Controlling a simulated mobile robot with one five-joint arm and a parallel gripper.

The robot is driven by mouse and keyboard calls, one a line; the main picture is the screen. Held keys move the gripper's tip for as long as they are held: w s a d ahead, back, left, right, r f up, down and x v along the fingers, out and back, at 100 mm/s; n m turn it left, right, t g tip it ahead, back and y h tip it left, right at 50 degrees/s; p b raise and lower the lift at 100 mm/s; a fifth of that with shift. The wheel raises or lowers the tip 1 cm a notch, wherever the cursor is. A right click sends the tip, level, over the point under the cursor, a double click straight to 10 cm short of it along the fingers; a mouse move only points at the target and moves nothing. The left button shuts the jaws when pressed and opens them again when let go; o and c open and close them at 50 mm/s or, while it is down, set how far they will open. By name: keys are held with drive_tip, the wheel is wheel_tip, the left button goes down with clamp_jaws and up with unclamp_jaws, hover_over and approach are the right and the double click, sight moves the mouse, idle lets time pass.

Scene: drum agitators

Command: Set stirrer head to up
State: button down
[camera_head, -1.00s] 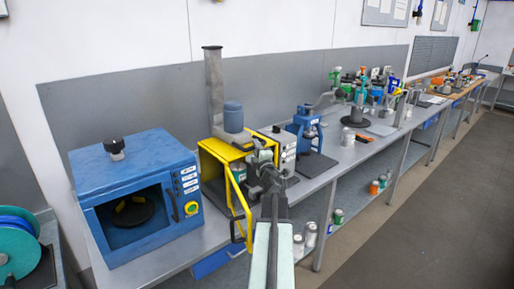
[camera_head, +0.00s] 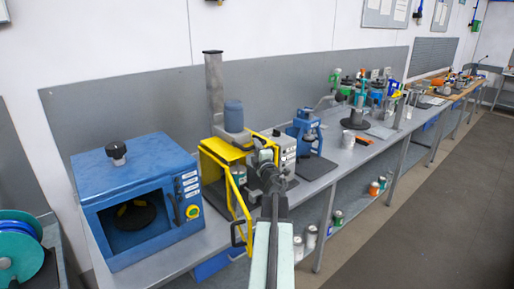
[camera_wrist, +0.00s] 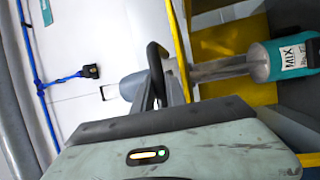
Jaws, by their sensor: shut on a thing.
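The stirrer stands on the bench, with a blue-grey motor head (camera_head: 234,116) on a tall grey column (camera_head: 214,80) above a yellow guard frame (camera_head: 222,150). My gripper (camera_head: 266,160) is in front of the guard's right side, below the head's level. In the wrist view my gripper (camera_wrist: 160,88) is shut on a black curved handle (camera_wrist: 154,58). A teal can marked MIX (camera_wrist: 285,60) lies to its right in that view, beside yellow guard bars (camera_wrist: 215,42).
A blue oven-like cabinet (camera_head: 135,190) stands left of the stirrer. A blue press-like device (camera_head: 306,132) is to the right. Bottles and more equipment line the bench farther right. The floor (camera_head: 440,200) at the right is clear.

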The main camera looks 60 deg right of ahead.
wheel_tip(320, 180, up, 15)
drive_tip(key=p, duration=1.3)
drive_tip(key=shift+d+f, duration=0.15)
drive_tip(key=shift+w, duration=0.1)
drive_tip(key=c, duration=1.6)
unclamp_jaws()
drive_tip(key=shift+c, duration=0.2)
